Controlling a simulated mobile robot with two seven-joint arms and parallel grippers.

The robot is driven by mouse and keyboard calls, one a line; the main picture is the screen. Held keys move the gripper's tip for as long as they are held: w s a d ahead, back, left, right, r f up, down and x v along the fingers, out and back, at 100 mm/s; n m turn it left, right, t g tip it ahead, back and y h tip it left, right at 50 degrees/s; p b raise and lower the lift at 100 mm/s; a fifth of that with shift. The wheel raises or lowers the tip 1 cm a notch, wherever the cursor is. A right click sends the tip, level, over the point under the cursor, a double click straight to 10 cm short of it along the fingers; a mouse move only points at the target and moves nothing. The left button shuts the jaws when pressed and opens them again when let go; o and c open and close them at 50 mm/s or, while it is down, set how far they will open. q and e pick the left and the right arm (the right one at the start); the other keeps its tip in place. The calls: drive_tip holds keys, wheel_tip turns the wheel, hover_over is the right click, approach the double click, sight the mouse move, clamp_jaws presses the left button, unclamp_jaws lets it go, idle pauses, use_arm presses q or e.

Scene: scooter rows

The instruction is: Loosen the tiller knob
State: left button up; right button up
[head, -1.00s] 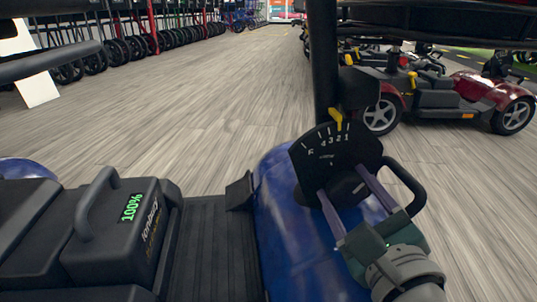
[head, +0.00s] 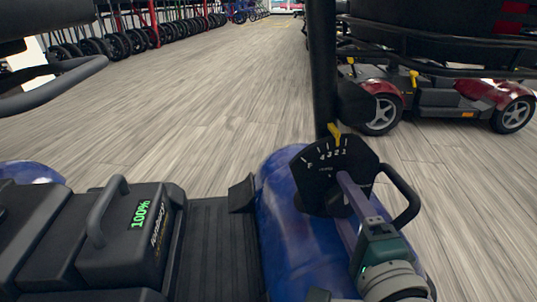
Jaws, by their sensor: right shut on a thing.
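The blue scooter's tiller (head: 322,70) rises as a black post behind a dark dial plate (head: 337,163) marked with numbers, with a yellow lever at its top. The tiller knob (head: 335,204) is dark and sits low in front of the plate, mostly covered by my fingers. My right gripper (head: 341,197) comes in from the lower right and is shut on the knob. Its purple fingers appear nearly one over the other, so the grip is partly hidden. My left gripper is not in view.
A black loop handle (head: 403,198) stands close to the right of my fingers. A battery box (head: 127,236) reading 100% sits at the left, beside the ribbed footboard (head: 207,245). A red scooter (head: 440,95) stands behind at the right. The wood-look floor (head: 200,105) between is open.

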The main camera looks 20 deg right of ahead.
drive_tip(key=shift+r+n+p, duration=0.1)
drive_tip(key=shift+n+p, duration=0.25)
drive_tip(key=shift+n, duration=1.15)
drive_tip(key=o, duration=1.4)
drive_tip(key=shift+c, duration=0.2)
drive_tip(key=shift+s, duration=0.1)
drive_tip(key=shift+s+a, duration=0.1)
drive_tip(key=shift+s, duration=0.1)
drive_tip(key=p+v, duration=0.3)
drive_tip(key=v, duration=0.6)
drive_tip(key=shift+s+p, duration=0.25)
drive_tip(key=shift+p, duration=0.05)
